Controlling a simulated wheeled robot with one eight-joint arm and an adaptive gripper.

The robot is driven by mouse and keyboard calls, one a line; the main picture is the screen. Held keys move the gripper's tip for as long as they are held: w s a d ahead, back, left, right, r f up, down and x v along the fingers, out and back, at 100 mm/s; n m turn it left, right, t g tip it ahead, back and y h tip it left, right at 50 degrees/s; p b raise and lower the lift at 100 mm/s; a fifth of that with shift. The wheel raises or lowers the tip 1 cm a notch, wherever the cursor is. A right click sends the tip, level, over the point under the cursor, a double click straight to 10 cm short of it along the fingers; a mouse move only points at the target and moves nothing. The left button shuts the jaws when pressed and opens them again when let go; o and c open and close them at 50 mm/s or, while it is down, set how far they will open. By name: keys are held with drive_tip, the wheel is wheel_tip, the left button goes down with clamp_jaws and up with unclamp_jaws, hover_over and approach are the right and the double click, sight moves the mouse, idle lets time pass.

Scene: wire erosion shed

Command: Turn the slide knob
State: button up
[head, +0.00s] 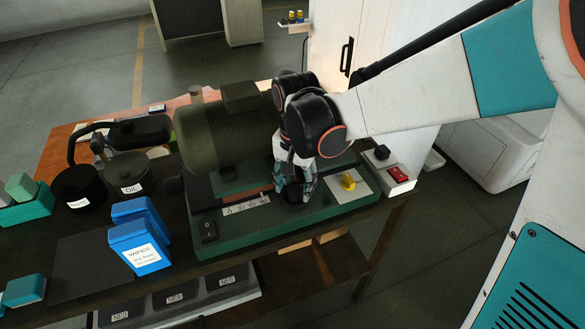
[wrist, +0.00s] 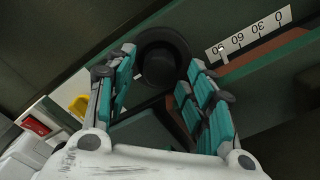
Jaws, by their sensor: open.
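The slide knob is a round black knob (wrist: 163,58) in the upper middle of the wrist view, beside the end of the white number scale (wrist: 253,33). In the head view the knob (head: 294,207) is mostly hidden below my gripper (head: 293,188). The scale (head: 246,205) lies to its left on the green machine base (head: 245,236). My gripper points down over the knob. In the wrist view its teal-padded fingers (wrist: 162,66) are spread, one on each side of the knob. I cannot tell whether they touch it.
A yellow knob (head: 348,181) and a red switch (head: 398,173) sit right of my gripper. A black rocker switch (head: 209,231) is at the base's left front. The big dark green housing (head: 222,130) stands close behind. Blue wipes boxes (head: 138,247) stand at left.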

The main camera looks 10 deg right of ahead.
sight(295, 190)
drive_tip(key=shift+s+r, duration=0.15)
drive_tip(key=shift+r, duration=3.4)
drive_tip(key=s+d+f+n+t+b, duration=0.2)
drive_tip(key=s+d+n+t+b, duration=0.4)
drive_tip(key=s+d, duration=0.7)
drive_tip(key=shift+d+f+t+b, duration=0.3)
drive_tip(key=shift+d+t, duration=0.3)
drive_tip(key=shift+d, duration=0.1)
drive_tip(key=shift+c, duration=0.6)
